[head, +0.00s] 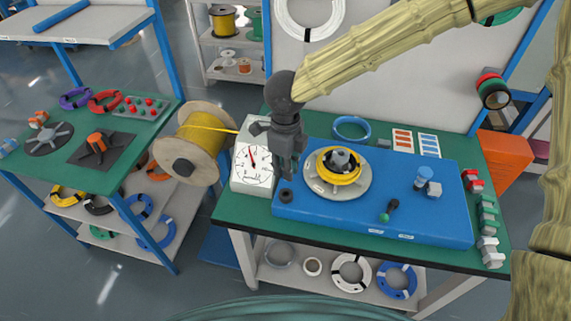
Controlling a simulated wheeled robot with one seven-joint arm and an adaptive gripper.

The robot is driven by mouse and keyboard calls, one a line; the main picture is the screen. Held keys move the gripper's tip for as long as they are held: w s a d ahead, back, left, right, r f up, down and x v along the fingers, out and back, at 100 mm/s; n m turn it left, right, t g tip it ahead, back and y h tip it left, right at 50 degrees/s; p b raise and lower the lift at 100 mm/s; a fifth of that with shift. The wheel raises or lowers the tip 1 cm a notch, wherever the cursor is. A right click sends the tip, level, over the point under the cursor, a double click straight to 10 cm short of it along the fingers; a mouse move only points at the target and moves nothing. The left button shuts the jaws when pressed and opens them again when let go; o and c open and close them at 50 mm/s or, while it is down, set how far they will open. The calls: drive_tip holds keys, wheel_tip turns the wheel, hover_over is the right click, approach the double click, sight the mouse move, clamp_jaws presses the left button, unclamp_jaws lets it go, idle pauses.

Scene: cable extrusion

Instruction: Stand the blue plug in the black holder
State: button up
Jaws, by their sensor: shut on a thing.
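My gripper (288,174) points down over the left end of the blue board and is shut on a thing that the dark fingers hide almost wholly. I take it for the blue plug, but its shape and tilt cannot be made out. The black holder (286,196), a small dark round cup, sits at the board's front left corner, just below and in front of the fingertips. Whether the held thing touches the holder cannot be told.
A white dial gauge (252,166) stands close left of my gripper. Connectors (488,215) line the right edge.

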drive_tip(key=shift+f+b, duration=0.9)
drive_tip(key=shift+f, duration=2.75)
drive_tip(key=shift+f+p, duration=0.3)
drive_tip(key=shift+f, duration=0.15)
drive_tip(key=o, duration=0.9)
drive_tip(key=shift+r, duration=0.1)
wheel_tip(320, 180, up, 8)
drive_tip(key=p, duration=0.8)
drive_tip(key=shift+p, duration=0.35)
